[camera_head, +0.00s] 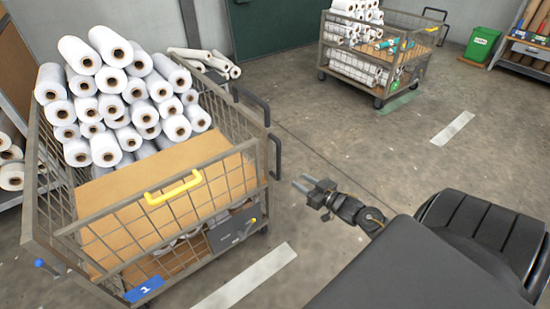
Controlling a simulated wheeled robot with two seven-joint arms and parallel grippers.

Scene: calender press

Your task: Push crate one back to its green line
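Crate one (95,237) is a wire-mesh cart at the left with a blue plate marked 1 (145,289). Many white rolls (118,95) are stacked in it above a brown board (170,170), and a yellow handle (173,188) sits on its near top rail. Dark bar handles (276,157) stick out on its right side. My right gripper (301,183) is to the right of these handles, apart from the crate, with its fingers spread and nothing between them. A green floor line (400,103) shows beside the far cart; none shows at crate one. My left gripper is not in view.
A second mesh cart (370,75) with rolls stands at the back. White floor stripes lie near crate one (243,279) and at the right (452,128). A green bin (481,45) and a rack (528,50) are at the far right. The floor between the carts is clear.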

